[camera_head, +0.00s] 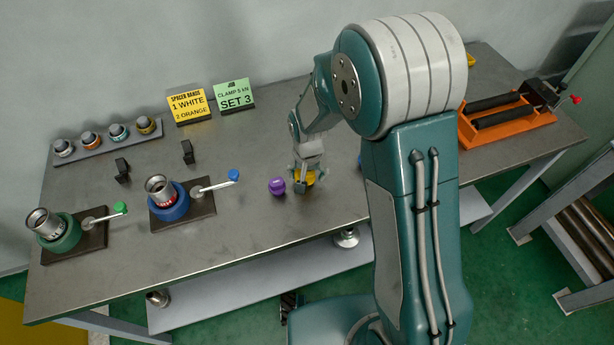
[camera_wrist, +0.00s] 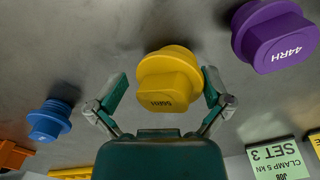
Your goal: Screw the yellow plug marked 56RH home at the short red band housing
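The yellow plug (camera_wrist: 168,82) has a hex head marked 56RH and stands on the bench. In the head view the yellow plug (camera_head: 309,178) is partly hidden by my gripper (camera_head: 305,172). In the wrist view my gripper (camera_wrist: 163,88) has its fingers apart on either side of the plug; a gap shows at the left finger. A metal housing with a red band (camera_head: 158,188) sits tilted in a blue clamp (camera_head: 170,208) on a dark plate, left of my gripper. Its blue-knobbed handle (camera_head: 233,175) points right.
A purple plug (camera_head: 277,186), marked 44RH, stands close left of my gripper. A blue plug (camera_wrist: 50,120) stands on the other side. Another housing (camera_head: 44,224) sits in a green clamp. A spacer rack (camera_head: 108,140), signs (camera_head: 235,95) and orange vise (camera_head: 505,122) stand farther off.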

